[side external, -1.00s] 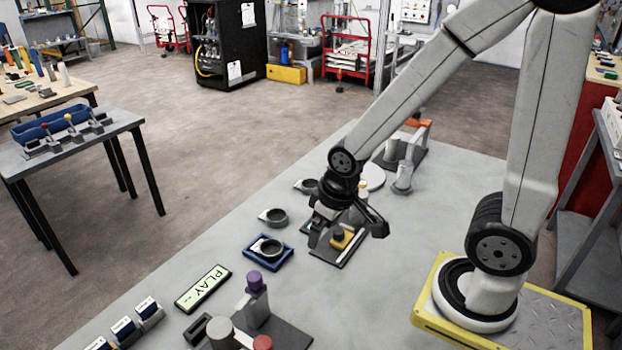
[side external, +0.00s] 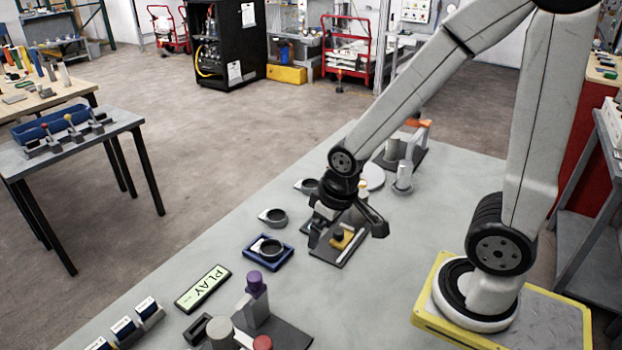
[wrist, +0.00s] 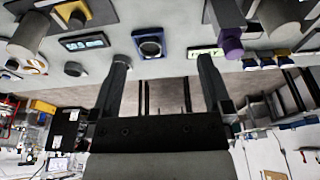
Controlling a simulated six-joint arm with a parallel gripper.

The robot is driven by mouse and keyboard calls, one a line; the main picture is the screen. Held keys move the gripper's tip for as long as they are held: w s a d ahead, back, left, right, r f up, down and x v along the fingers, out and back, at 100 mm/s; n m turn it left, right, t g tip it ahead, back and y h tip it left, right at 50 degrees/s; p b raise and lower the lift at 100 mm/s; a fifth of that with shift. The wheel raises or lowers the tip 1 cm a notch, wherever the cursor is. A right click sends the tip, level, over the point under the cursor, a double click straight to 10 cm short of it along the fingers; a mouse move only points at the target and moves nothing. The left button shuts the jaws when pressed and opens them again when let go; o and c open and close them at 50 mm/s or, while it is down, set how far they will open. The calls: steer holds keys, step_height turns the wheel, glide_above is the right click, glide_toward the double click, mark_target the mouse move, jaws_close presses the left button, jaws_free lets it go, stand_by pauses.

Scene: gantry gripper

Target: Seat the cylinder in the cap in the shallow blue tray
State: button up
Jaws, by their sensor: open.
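The shallow blue tray (side external: 264,267) lies on the grey bench with a dark-holed grey ring-shaped cap (side external: 258,248) in it. The tray (wrist: 135,48) also shows at the top middle of the wrist view. My gripper (side external: 346,228) is open and empty, above the bench to the right of the tray; its fingers (wrist: 165,75) stand wide apart. Which cylinder is meant is unclear: a thick grey one (side external: 219,333) and a purple-topped one (side external: 256,287) stand at the near fixture, and a pale grey one (side external: 403,177) stands farther back.
A dark plate with a yellow block (side external: 342,239) lies below my gripper. More grey rings (side external: 273,217) lie behind the tray. A PLAY display (side external: 203,288) and small labelled blocks (side external: 124,326) are nearer. Bare bench shows right of the tray.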

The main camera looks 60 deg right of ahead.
steer(key=shift+d, duration=0.1)
steer(key=n+g, duration=0.3)
steer(key=n, duration=1.4)
glide_toward(360, 192)
steer(key=f, duration=0.5)
steer(key=shift+s+f, duration=0.25)
steer(key=shift+f, duration=1.4)
steer(key=shift+f, duration=0.1)
steer(key=shift+f, duration=2.5)
